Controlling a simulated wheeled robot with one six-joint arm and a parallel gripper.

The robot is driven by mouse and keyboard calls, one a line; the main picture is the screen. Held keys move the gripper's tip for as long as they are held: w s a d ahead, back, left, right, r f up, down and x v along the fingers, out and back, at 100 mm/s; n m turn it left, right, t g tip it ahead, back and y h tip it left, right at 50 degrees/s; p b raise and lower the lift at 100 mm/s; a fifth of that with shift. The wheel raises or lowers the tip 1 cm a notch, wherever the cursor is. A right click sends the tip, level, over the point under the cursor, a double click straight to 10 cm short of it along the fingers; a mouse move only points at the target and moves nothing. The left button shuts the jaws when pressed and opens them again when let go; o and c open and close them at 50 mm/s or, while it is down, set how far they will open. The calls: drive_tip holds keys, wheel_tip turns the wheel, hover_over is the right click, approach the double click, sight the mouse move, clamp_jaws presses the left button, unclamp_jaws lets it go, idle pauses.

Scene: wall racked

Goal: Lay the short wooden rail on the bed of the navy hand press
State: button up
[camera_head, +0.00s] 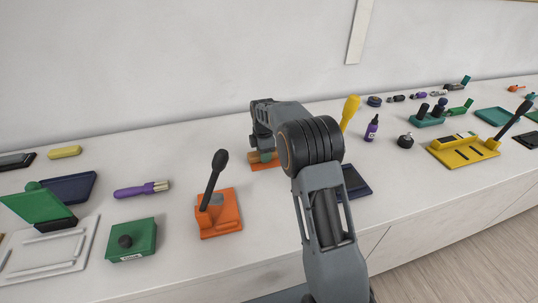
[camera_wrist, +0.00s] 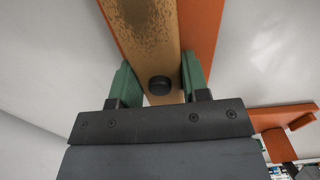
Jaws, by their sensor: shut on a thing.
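My gripper (camera_head: 262,156) is over an orange base at mid-counter. In the wrist view its green fingers (camera_wrist: 158,76) are shut on the wooden rail (camera_wrist: 150,28), a brown strip running away from the camera with a dark round knob. The rail lies over an orange surface (camera_wrist: 203,28); I cannot tell whether it touches. In the head view only a small tan bit of the rail (camera_head: 253,157) shows. The navy hand press (camera_head: 356,183) is right of the gripper, largely hidden behind my arm; a yellow lever (camera_head: 350,108) rises above it.
A purple bottle (camera_head: 371,128) and a yellow press (camera_head: 463,153) stand to the right.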

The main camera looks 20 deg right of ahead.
drive_tip(key=shift+r, duration=0.1)
drive_tip(key=shift+r+p, duration=2.35)
drive_tip(key=shift+r, duration=0.55)
